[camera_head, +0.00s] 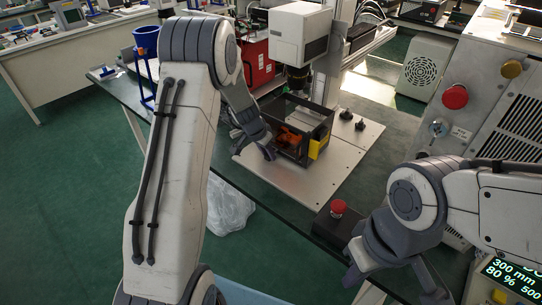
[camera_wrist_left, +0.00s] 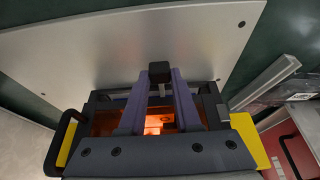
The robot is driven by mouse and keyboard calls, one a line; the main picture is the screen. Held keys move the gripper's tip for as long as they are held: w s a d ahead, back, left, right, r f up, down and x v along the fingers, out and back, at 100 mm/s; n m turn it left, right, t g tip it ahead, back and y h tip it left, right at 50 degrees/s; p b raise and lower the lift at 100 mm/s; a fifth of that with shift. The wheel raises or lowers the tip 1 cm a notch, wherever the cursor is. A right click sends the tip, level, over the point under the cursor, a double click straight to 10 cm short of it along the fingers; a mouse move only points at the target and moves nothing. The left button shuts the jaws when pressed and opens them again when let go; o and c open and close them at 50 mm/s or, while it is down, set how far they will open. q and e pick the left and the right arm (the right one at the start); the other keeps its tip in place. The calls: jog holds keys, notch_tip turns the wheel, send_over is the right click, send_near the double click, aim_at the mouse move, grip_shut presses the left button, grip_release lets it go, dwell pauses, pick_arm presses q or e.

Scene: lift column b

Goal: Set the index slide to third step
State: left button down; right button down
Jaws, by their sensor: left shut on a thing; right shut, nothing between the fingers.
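A black open-topped box-like fixture (camera_head: 318,151) with an orange-lit inside and a yellow side handle (camera_head: 318,147) stands on the pale plate under the white machine head. In the wrist view my left gripper (camera_wrist_left: 160,82) is shut on a small black knob (camera_wrist_left: 159,70), seemingly the index slide's. Step marks cannot be made out. My right gripper (camera_head: 398,275) is shut and empty at lower right, well away.
The pale metal plate (camera_head: 285,184) around the fixture is mostly bare. A red emergency button (camera_head: 338,207) stands at the bench's near edge. The white machine head (camera_head: 300,35) hangs over the fixture. Two black knobs (camera_head: 346,115) stand to its right, and a red case (camera_head: 257,62) behind.

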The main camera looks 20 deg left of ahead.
pick_arm(q)
jog(key=shift+w+a, duration=0.3)
jog(key=shift+a, duration=0.35)
pick_arm(e)
jog(key=shift+f, duration=0.25)
pick_arm(q)
jog(key=c, duration=0.6)
grip_release()
jog(key=shift+r, duration=0.1)
jog(key=v, duration=1)
jog(key=shift+r, duration=0.2)
jog(key=shift+s, duration=0.1)
